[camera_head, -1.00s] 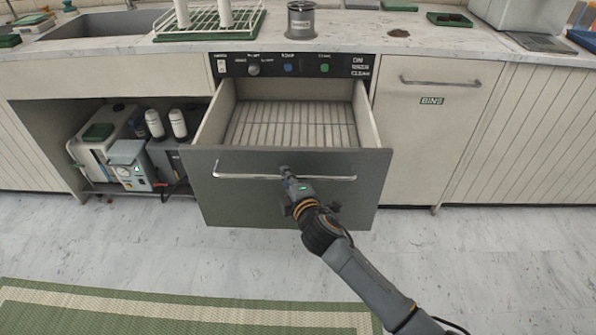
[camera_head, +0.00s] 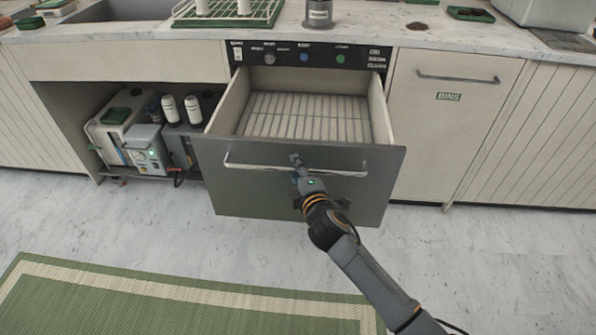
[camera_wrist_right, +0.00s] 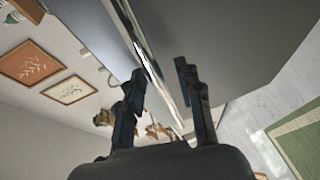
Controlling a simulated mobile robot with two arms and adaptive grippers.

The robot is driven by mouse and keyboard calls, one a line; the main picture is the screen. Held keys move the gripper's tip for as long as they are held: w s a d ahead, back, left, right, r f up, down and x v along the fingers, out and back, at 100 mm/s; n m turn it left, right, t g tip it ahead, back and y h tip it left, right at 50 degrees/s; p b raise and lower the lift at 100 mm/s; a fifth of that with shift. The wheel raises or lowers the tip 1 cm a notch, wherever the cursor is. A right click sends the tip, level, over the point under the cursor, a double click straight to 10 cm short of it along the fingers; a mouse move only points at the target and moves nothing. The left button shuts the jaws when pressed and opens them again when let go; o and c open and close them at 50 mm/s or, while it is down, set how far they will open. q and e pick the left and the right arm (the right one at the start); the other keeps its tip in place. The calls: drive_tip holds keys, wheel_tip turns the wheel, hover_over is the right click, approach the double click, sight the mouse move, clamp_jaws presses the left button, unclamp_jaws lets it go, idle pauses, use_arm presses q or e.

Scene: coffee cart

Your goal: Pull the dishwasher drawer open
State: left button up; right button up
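The dishwasher drawer (camera_head: 300,183) has a dark grey front and stands pulled out under a black control panel (camera_head: 310,54). Its slatted inside (camera_head: 305,117) shows empty. A metal bar handle (camera_head: 250,168) runs across the front. My right gripper (camera_head: 297,165) is at the middle of this handle. In the right wrist view its two fingers (camera_wrist_right: 163,85) stand apart, with the shiny handle bar (camera_wrist_right: 147,62) running between them and a gap beside it. I cannot tell whether a finger touches the bar. My left gripper is in neither view.
Below the sink, an open bay holds machines (camera_head: 125,135) and white bottles (camera_head: 182,110). A closed bins door (camera_head: 450,125) is on the right. The counter (camera_head: 400,30) carries a dish rack (camera_head: 228,12) and a grey canister (camera_head: 318,14). The floor before the drawer is clear, with a green rug (camera_head: 150,305) nearer me.

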drive_tip(key=v, duration=1.2)
